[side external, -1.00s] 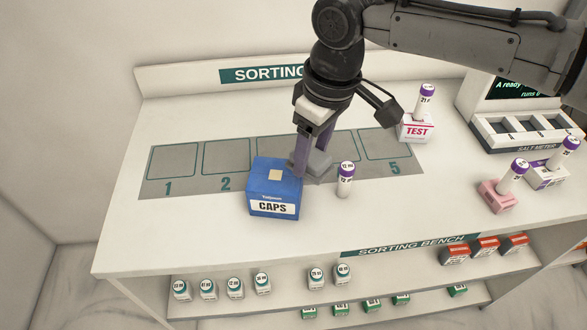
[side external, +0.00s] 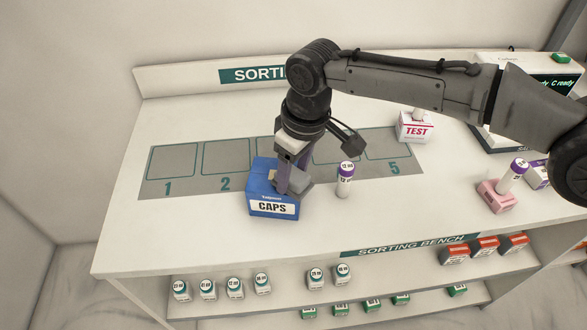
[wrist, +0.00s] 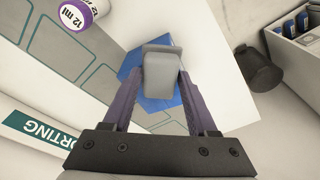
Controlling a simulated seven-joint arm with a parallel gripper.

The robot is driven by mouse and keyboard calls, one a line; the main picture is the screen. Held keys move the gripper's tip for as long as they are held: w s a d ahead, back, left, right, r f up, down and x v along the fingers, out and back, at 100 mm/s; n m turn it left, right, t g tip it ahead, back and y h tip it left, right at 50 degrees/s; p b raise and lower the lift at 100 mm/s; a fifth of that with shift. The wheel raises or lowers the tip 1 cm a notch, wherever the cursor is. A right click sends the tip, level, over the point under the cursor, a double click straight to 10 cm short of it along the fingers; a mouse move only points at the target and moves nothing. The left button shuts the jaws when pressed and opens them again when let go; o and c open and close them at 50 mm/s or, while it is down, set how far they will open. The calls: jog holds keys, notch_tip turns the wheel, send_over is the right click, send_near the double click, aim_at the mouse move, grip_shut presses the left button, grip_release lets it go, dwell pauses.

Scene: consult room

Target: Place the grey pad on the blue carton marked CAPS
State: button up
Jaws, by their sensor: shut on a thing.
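My gripper (side external: 291,184) is shut on the grey pad (side external: 302,180), a small block. The wrist view shows the pad (wrist: 162,72) between the two purple fingers (wrist: 160,85). The blue carton marked CAPS (side external: 260,193) stands upright on the bench, its label facing front. My fingers and the pad are over the right part of its top. I cannot tell whether the pad touches the carton. In the wrist view the carton (wrist: 132,62) is partly hidden behind the pad and fingers.
A purple-capped vial (side external: 344,180) stands close to the carton's right. The grey numbered strip (side external: 226,183) lies behind the carton. A TEST box (side external: 416,127) and a pink block with a vial (side external: 497,196) are further right. The bench is clear at left.

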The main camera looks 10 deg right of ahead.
aim_at(302, 179)
jog(key=o, duration=1.3)
jog(key=shift+f, duration=0.1)
notch_tip(302, 179, up, 12)
jog(key=s+d, duration=0.1)
jog(key=shift+s+d, duration=0.15)
